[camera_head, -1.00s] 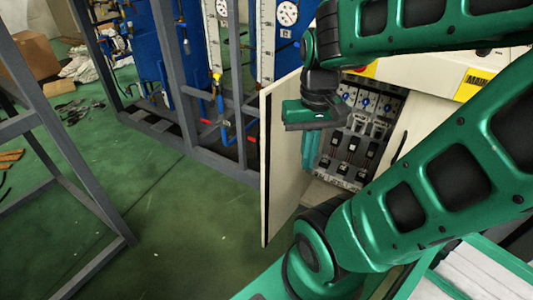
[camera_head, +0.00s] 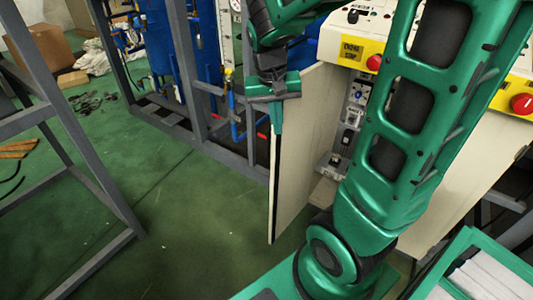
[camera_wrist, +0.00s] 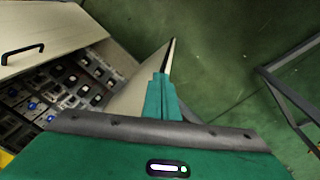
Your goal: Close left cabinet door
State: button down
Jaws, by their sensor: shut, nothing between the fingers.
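The cream left cabinet door (camera_head: 307,140) stands open, swung out from the cabinet, with its dark free edge facing my side. It also shows in the wrist view (camera_wrist: 128,101), with its edge running up and right past my fingertips. My gripper (camera_head: 277,130) is shut and empty, pointing down at the upper part of the door's free edge. In the wrist view the closed teal fingers (camera_wrist: 162,82) overlap the door edge; I cannot tell whether they touch it. My arm hides much of the cabinet interior.
Breakers and switches (camera_wrist: 62,85) fill the open cabinet. Another cream panel with a black handle (camera_wrist: 22,52) is beside it. A yellow-labelled control top (camera_head: 352,50) sits above. A grey metal frame (camera_head: 85,165) stands left; green floor between is clear.

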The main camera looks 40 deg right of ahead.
jog(key=w+a+f+m+h, duration=0.15)
jog(key=w+f, duration=0.25)
jog(key=w, duration=0.4)
jog(key=m+g+h, duration=0.3)
jog(key=m+g, duration=0.2)
jog(key=m, duration=0.3)
send_near(268, 153)
jog(key=s+d+f, duration=0.3)
jog(key=s+f, duration=0.2)
jog(key=shift+d+f, duration=0.25)
jog(key=shift+d, duration=0.15)
jog(key=shift+s+y, duration=0.15)
jog(key=shift+y, duration=0.1)
